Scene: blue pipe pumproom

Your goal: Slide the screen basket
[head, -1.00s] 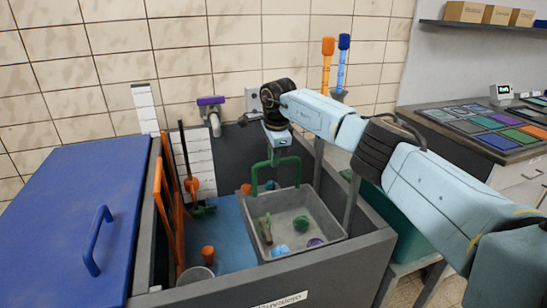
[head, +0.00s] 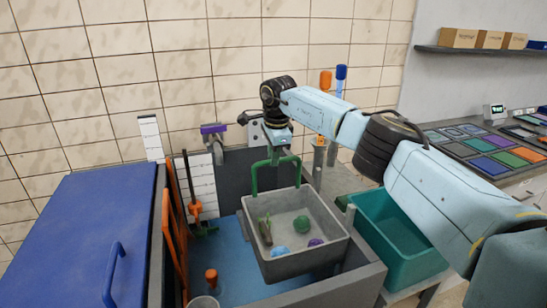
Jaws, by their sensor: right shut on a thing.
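The screen basket (head: 328,262) is a grey tray with a tall green handle (head: 254,178). My right gripper (head: 277,156) is above its back edge and shut on the top of that handle. The basket hangs level above the blue water (head: 240,262) of the grey tank, near the tank's right side. Inside it lie a green lump (head: 301,225), a blue piece (head: 280,251), a purple piece (head: 316,242) and a brownish stick (head: 266,232). The fingertips are small and partly merge with the handle. My left gripper is out of view.
A teal bin (head: 395,235) stands just right of the tank, partly behind my right arm. A blue lid (head: 85,230) and an orange-framed screen (head: 174,235) are at the left. An orange-topped post (head: 211,279) stands in the water at front left.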

